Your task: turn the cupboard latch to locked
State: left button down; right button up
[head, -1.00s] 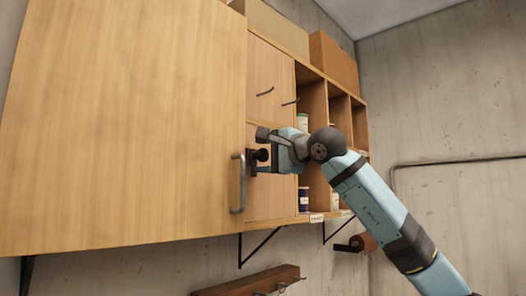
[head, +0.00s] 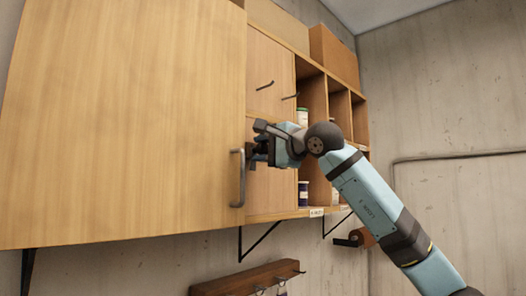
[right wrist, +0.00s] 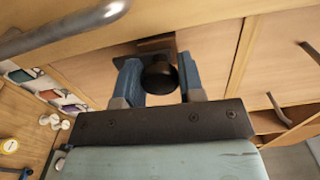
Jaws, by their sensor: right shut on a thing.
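The cupboard (head: 125,125) hangs on the wall with its large wooden door closed at the left. A grey bar handle (head: 238,178) is on that door, and part of it shows in the right wrist view (right wrist: 60,32). The latch is a dark round knob (right wrist: 159,77) on a dark plate near the door's edge. My right gripper (head: 258,152) is at the latch, and in the right wrist view its two blue fingers (right wrist: 158,82) are shut on the knob from both sides. The gripper hides most of the latch in the head view. My left gripper is not in view.
Open shelves (head: 312,110) with jars stand right of the latch. Small hooked handles (head: 265,86) stick out from the panel above the gripper. A hook rail (head: 250,280) and a brown roll (head: 362,238) are below. Boxes (head: 333,58) sit on top.

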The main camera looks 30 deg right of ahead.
jog(key=m+b, duration=0.2)
jog(key=m, duration=0.1)
jog(key=shift+f+m, duration=0.15)
jog(key=shift+m, duration=0.25)
jog(key=m+b, duration=0.2)
jog(key=m, duration=0.3)
jog(key=shift+m, duration=0.3)
jog(key=m+b, duration=0.1)
jog(key=m, duration=0.2)
jog(key=shift+m, duration=0.3)
jog(key=m+b, duration=0.1)
jog(key=m, duration=0.1)
jog(key=shift+m, duration=0.4)
jog(key=shift+m+b, duration=0.35)
jog(key=shift+m, duration=0.35)
jog(key=o, duration=0.9)
